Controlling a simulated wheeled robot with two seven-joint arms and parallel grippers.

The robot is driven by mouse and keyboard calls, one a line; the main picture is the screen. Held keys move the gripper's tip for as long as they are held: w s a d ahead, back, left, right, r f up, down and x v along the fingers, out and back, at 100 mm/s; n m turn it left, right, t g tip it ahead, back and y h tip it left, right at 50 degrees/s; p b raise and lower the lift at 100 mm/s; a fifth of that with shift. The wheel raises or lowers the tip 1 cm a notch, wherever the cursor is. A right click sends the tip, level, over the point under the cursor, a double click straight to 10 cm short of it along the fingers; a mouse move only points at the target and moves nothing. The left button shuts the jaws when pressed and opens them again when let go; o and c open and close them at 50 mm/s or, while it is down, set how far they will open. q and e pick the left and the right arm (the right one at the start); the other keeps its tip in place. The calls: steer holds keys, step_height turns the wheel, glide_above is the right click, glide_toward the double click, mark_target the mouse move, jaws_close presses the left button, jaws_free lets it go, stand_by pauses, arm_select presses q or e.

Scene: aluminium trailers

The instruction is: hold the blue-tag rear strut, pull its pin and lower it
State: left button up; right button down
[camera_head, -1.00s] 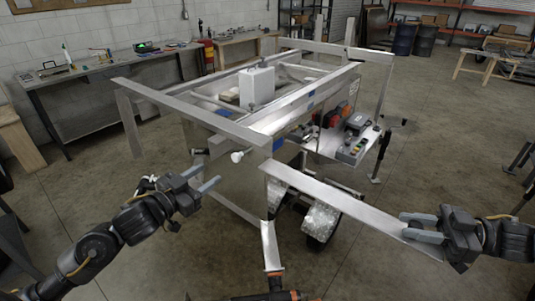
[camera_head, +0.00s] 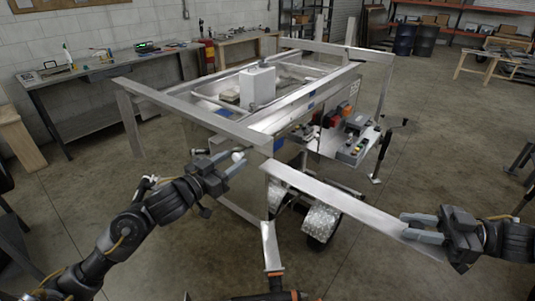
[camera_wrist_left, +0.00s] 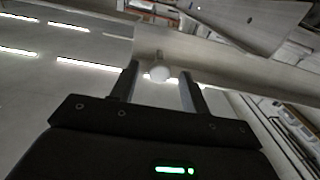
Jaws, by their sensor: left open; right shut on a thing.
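The strut (camera_head: 335,198) is a long flat aluminium bar, slanting from the trailer's near corner down toward the right. My right gripper (camera_head: 424,229) is shut on its right, lower end. A blue tag (camera_head: 279,144) shows on the frame corner just above the strut's upper end. The pin's round white knob (camera_head: 238,157) sits left of that corner. My left gripper (camera_head: 231,161) is open at the knob. In the left wrist view the knob (camera_wrist_left: 161,74) shows between the two open fingertips (camera_wrist_left: 158,80); I cannot tell whether they touch it. The pin's shaft is mostly hidden.
A fender (camera_head: 321,220) and wheel lie under the strut. A workbench (camera_head: 100,84) stands at the back left. Floor is open at the right.

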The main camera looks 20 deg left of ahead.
mark_target(235, 159)
arm_select(q)
steer(key=shift+x, duration=2.15)
jaws_close()
